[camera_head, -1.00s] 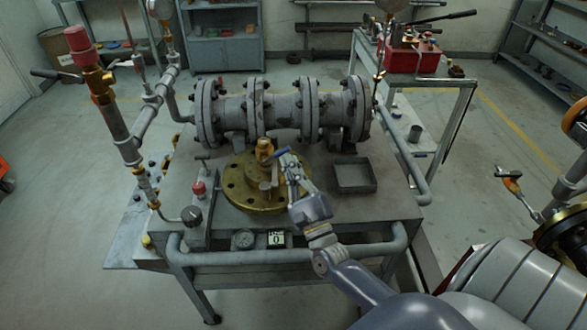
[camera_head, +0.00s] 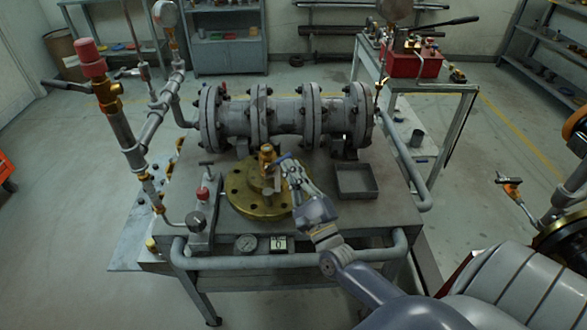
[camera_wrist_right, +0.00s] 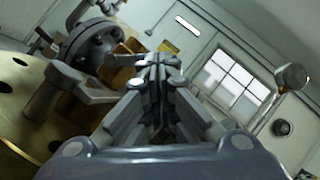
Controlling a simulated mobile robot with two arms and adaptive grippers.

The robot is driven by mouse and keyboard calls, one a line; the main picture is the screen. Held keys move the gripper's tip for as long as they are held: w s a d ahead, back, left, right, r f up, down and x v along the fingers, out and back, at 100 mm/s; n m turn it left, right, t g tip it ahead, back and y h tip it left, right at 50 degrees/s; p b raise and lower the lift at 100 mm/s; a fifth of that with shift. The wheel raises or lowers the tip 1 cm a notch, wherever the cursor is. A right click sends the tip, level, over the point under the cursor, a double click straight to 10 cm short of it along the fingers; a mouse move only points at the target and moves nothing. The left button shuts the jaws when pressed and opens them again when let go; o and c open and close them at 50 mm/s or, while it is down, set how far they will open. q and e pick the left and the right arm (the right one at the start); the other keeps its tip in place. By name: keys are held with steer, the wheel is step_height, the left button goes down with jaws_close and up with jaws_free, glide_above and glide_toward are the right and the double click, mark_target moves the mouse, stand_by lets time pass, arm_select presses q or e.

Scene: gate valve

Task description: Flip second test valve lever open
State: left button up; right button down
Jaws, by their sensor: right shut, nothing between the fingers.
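A brass valve (camera_head: 267,160) stands upright on a round brass flange (camera_head: 243,197) on the workbench. My right gripper (camera_head: 291,166) is shut and empty, just right of the brass valve. In the right wrist view its closed fingers (camera_wrist_right: 160,68) point ahead, with the flange (camera_wrist_right: 20,85) at the left. A grey lever bar (camera_wrist_right: 82,86) lies left of the fingers; I cannot tell whether they touch it. My left gripper is not in view.
A grey flanged pipe (camera_head: 285,115) lies across the back of the bench. An open grey tray (camera_head: 357,181) sits right of my gripper. A pipe rail (camera_head: 300,253) runs along the front edge. A tall pipe with a red cap (camera_head: 90,62) stands at the left.

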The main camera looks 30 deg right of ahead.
steer(key=shift+r+n+y+p, duration=0.4)
steer(key=shift+n+p, duration=0.1)
steer(key=shift+p, duration=0.1)
steer(key=shift+w+a+r+n+g+y+p, duration=0.25)
steer(key=shift+a+r+n+g+y+p, duration=0.25)
steer(key=shift+n+p, duration=0.95)
steer(key=shift+w+a+r+n+g+y+p, duration=0.3)
steer(key=shift+r+n+g+p, duration=0.45)
steer(key=shift+p, duration=1.2)
steer(key=shift+w+a+r+n+g+y+p, duration=0.2)
steer(key=shift+a+r+n+g+y+p, duration=0.25)
steer(key=shift+n+p, duration=1.05)
steer(key=shift+w+a, duration=0.1)
steer(key=shift+a+p, duration=0.1)
steer(key=shift+p, duration=0.2)
